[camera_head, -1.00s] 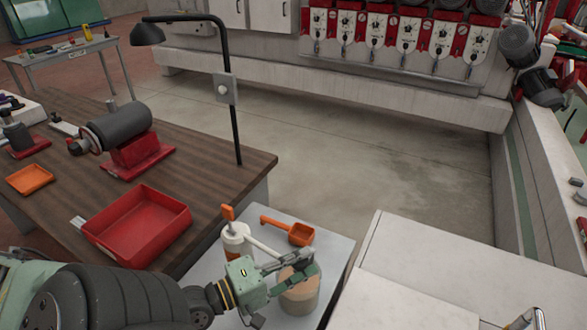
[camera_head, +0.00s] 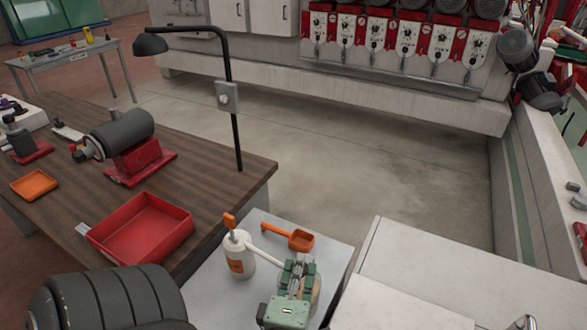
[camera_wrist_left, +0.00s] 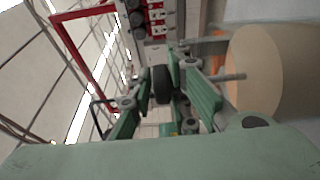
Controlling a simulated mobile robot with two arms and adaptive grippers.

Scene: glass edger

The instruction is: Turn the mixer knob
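No part is clearly marked as the mixer knob. A white bottle (camera_head: 240,262) with an orange top (camera_head: 229,220) stands on the light side table; a pale rod runs from it toward my left gripper. My left gripper (camera_head: 298,268) is over a beige-filled tub, which it largely covers, with its fingers apart. In the left wrist view, the fingers of my left gripper (camera_wrist_left: 165,105) are also spread. A dark rounded part (camera_wrist_left: 162,84) appears between them; I cannot tell what it is or whether they touch it. A large beige disc (camera_wrist_left: 254,70) is right of them. My right gripper is not in view.
An orange scoop (camera_head: 298,239) lies behind the tub. A red tray (camera_head: 182,232), a motor tool (camera_head: 122,130) and a black lamp (camera_head: 151,45) are on the wooden bench. A white cabinet top (camera_head: 450,270) is at right. Red dial panels (camera_head: 400,38) line the back.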

